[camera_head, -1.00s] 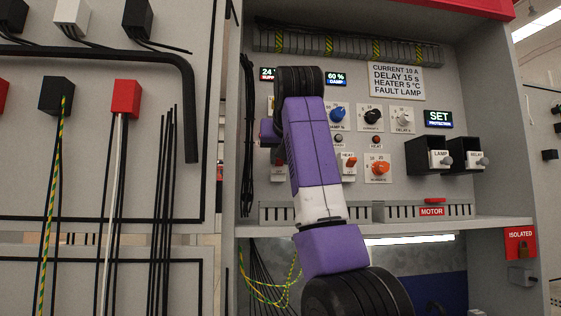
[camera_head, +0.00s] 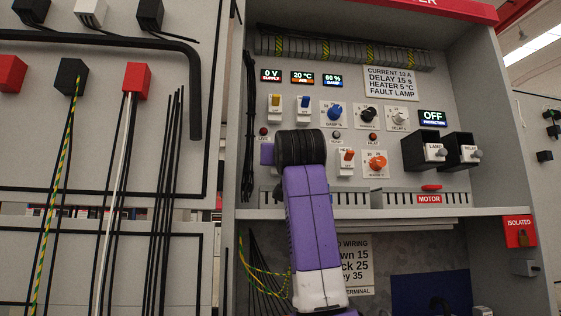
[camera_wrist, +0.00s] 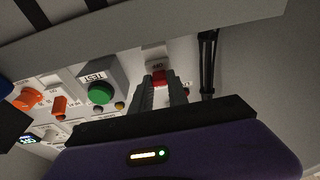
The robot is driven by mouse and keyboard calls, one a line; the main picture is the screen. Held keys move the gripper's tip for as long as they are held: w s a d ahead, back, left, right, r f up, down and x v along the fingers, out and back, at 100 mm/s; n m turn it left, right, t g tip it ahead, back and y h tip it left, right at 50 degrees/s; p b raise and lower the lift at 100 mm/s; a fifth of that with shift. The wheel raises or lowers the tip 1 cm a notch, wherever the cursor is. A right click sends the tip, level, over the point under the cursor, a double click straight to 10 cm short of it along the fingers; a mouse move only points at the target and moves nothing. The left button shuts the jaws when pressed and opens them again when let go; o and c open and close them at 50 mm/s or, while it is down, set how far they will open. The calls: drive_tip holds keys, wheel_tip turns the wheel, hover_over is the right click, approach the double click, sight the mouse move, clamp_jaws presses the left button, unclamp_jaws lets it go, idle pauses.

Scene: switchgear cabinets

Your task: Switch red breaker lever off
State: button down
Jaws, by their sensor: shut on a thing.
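In the wrist view the red breaker lever (camera_wrist: 159,76) sits on a white breaker body (camera_wrist: 156,64) with a dark marking. My gripper (camera_wrist: 161,90) has its two grey fingers at the lever, one on each side, shut on it. In the head view my purple arm and black wrist cover the breaker and the fingers. The displays there read 0 V on the supply display (camera_head: 270,75) and OFF on the protection display (camera_head: 432,118).
A green TEST button (camera_wrist: 101,93) is beside the fingers in the wrist view. Yellow (camera_head: 275,102), blue (camera_head: 304,102) and orange (camera_head: 347,155) levers and several knobs share the panel. A shelf edge (camera_head: 400,211) runs below it; black cables hang at the panel's left.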

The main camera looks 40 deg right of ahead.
idle(0.4)
drive_tip(key=c, duration=1.3)
unclamp_jaws()
drive_tip(key=b+v, duration=0.2)
drive_tip(key=v, duration=0.5)
drive_tip(key=shift+s+a+f+b, duration=0.1)
drive_tip(key=shift+s+a+b, duration=0.15)
drive_tip(key=shift+s+b, duration=0.15)
